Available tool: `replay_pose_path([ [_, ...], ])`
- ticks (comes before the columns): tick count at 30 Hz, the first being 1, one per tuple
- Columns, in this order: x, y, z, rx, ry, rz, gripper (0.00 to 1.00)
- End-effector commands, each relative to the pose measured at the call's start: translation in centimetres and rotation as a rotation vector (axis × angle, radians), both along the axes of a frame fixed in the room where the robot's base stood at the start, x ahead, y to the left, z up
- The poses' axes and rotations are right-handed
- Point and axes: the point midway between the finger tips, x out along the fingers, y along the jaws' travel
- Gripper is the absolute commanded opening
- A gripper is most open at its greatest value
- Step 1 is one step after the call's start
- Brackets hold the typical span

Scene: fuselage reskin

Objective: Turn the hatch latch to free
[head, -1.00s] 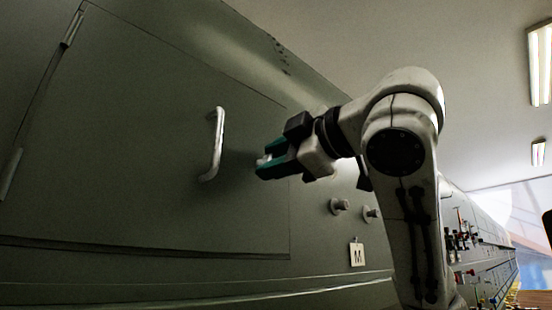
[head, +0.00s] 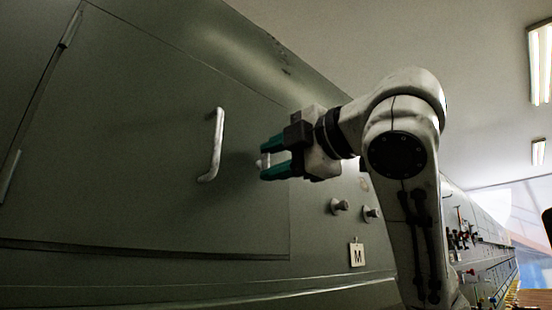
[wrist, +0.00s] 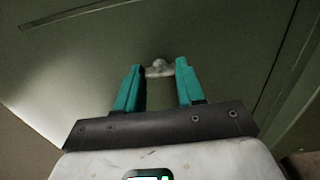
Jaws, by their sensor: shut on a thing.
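The hatch (head: 120,170) is a large green panel with a pale vertical bar handle (head: 214,146). The hatch latch (head: 263,160) is a small light knob right of the handle, mostly hidden by the fingers in the head view. In the wrist view the latch (wrist: 159,69) shows as a pale piece between the fingertips. My gripper (head: 266,160) has teal fingers, one above the other in the head view, shut on the latch. In the wrist view the gripper (wrist: 160,72) has its fingertips at either side of the latch.
Two round pegs (head: 340,206) stick out of the fuselage at lower right of the hatch. A tag marked M (head: 357,254) hangs below them. Farther right, several small colored fittings (head: 463,238) line the wall. A long hinge-like strip (head: 42,105) runs along the hatch's left side.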

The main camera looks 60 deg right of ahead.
Motion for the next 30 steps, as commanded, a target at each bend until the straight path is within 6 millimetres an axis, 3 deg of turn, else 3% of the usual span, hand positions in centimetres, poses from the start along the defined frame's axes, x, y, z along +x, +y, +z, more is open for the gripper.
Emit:
replay_pose_path([
  [6, 0.1, 0.1, -0.1, -0.002, 0.003, 0.003, 0.08],
  [7, 0.1, 0.1, -0.1, -0.002, 0.003, 0.003, 0.41],
  [14, 0.0, 0.1, -0.1, -0.001, 0.001, 0.001, 0.63],
  [23, -0.2, 0.1, -0.1, -0.001, 0.000, 0.001, 0.64],
  [30, -3.5, 1.1, -0.2, -0.003, -0.002, 0.000, 0.64],
])
